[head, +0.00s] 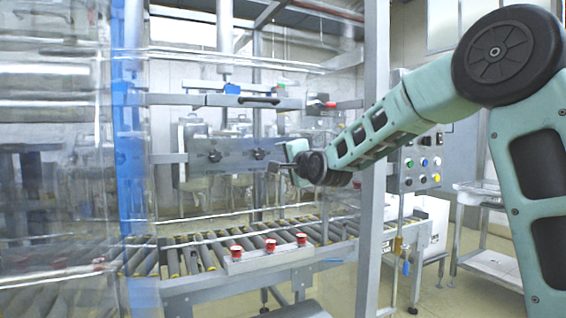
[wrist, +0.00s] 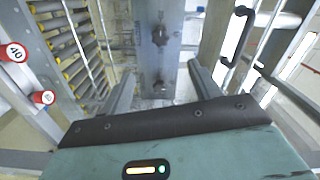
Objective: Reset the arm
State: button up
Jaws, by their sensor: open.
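My arm reaches in from the right of the head view, with my gripper (head: 280,168) at its end, in front of the machine's steel crossplate (head: 215,157). In the wrist view my gripper (wrist: 158,90) shows its two grey fingers spread apart, with nothing between them. The crossplate with its dark knobs (wrist: 160,35) lies beyond the fingers. I cannot tell the exact gap between fingers and plate.
A roller conveyor (head: 190,255) with several red buttons (head: 269,245) runs below my gripper. A steel post (head: 374,150) stands beside my arm. A clear panel and blue post (head: 129,130) are at left. A control box (head: 421,160) is behind my arm.

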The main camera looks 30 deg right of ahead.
jog(key=s+a+f+n+g+y+p, duration=0.25)
jog(key=s+a+f+n+g, duration=0.3)
jog(key=s+a, duration=0.45)
jog(key=s+a+f+n+g+y+p, duration=0.2)
jog(key=s+a+f+n+g+p, duration=0.35)
jog(key=a, duration=0.55)
jog(key=s+f+n+g+h+p, duration=0.2)
jog(key=s+n, duration=0.4)
jog(key=s, duration=0.9)
jog(key=s+f+n+g+h+p, duration=0.2)
jog(key=s+n+g, duration=0.3)
jog(key=s, duration=1.1)
jog(key=shift+s+a+n, duration=0.15)
jog(key=shift+s+n, duration=0.15)
jog(key=shift+n, duration=0.1)
jog(key=shift+w, duration=0.1)
